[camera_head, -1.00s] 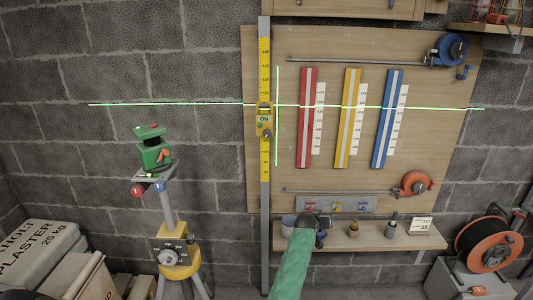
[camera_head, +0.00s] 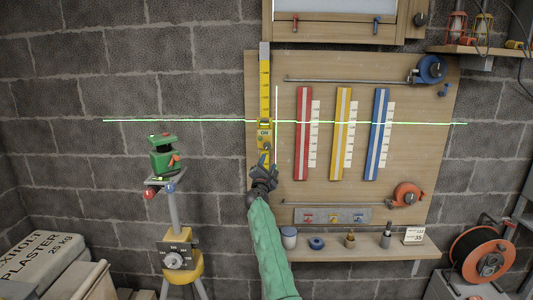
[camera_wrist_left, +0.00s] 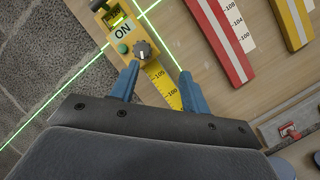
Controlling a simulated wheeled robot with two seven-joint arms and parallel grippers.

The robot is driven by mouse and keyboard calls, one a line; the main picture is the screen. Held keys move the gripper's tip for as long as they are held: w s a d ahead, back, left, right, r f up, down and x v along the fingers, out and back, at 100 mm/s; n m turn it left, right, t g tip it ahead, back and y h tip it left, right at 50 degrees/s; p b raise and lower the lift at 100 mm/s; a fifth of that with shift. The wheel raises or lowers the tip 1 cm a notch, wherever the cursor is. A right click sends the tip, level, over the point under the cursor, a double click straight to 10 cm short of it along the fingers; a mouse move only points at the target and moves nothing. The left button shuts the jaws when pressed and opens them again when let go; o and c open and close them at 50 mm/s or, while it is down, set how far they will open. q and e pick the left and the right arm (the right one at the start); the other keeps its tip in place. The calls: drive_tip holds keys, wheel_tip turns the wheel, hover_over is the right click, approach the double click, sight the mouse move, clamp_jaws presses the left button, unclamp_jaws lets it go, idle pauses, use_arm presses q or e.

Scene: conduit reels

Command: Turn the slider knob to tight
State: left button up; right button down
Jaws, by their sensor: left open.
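The yellow slider (camera_head: 264,132) with the ON label sits on the upright yellow staff (camera_head: 265,80) on the wall. In the left wrist view, the slider (camera_wrist_left: 124,30) shows a green button (camera_wrist_left: 123,48) and a dark grey slider knob (camera_wrist_left: 142,48) with a light pointer mark. My left gripper (camera_head: 264,160) is just below the slider in the head view. In the left wrist view, its two blue fingers are apart (camera_wrist_left: 160,70) and empty, over the staff just short of the knob. I cannot read any tight mark. My right gripper is not in view.
A green laser level (camera_head: 163,160) on a tripod stands left, casting green lines across the wall and slider. Red (camera_head: 303,135), yellow (camera_head: 343,135) and blue (camera_head: 377,135) strips hang right of the staff. A shelf (camera_head: 350,250) with small items is below.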

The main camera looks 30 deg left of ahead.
sight(267, 148)
use_arm(q)
drive_tip(key=shift+w+a+r+n+y+p, duration=0.15)
drive_tip(key=shift+w+a+r+n+y, duration=0.2)
drive_tip(key=shift+w+a+r+n, duration=0.7)
drive_tip(key=shift+w+a+r+n+y+p, duration=0.25)
drive_tip(key=shift+w+n, duration=0.5)
drive_tip(key=shift+n, duration=0.8)
drive_tip(key=shift+w+a+r+n+y+p, duration=0.1)
drive_tip(key=shift+w+a+r+n+y, duration=0.3)
drive_tip(key=shift+w+a+r+n, duration=0.7)
drive_tip(key=shift+s+d+f, duration=0.2)
drive_tip(key=shift+d+f, duration=0.15)
drive_tip(key=shift+f, duration=0.05)
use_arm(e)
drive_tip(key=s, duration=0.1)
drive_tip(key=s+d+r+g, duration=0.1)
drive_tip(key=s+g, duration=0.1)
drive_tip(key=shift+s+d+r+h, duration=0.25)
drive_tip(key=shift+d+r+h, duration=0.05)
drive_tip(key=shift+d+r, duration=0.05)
use_arm(q)
drive_tip(key=shift+c, duration=0.2)
drive_tip(key=c, duration=1)
